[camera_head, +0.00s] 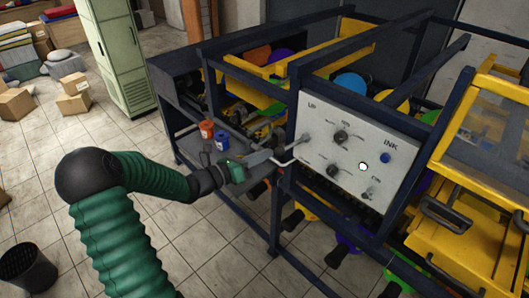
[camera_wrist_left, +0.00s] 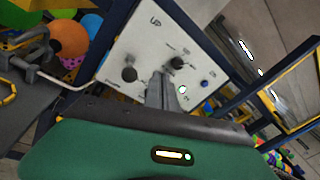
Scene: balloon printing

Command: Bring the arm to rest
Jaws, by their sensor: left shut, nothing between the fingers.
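My left arm comes in from the left in the head view, a green sleeve with a dark joint. My left gripper (camera_head: 262,157) is shut and empty, just left of the white control panel (camera_head: 315,117). In the left wrist view the closed fingers (camera_wrist_left: 163,92) show in front of the same panel (camera_wrist_left: 150,45). The panel carries dark knobs, a blue button (camera_head: 385,158) and a lit round button (camera_head: 363,167). I cannot tell whether the fingertips touch the bent metal handle (camera_head: 290,157) beside the panel. My right gripper is not in view.
A dark blue machine frame (camera_head: 275,215) surrounds the panel. A red can (camera_head: 206,129) and a blue can (camera_head: 222,140) stand on a ledge near my gripper. Coloured balloons sit behind the panel. A yellow framed unit (camera_head: 480,215) is at right. Tiled floor (camera_head: 225,260) below is mostly open.

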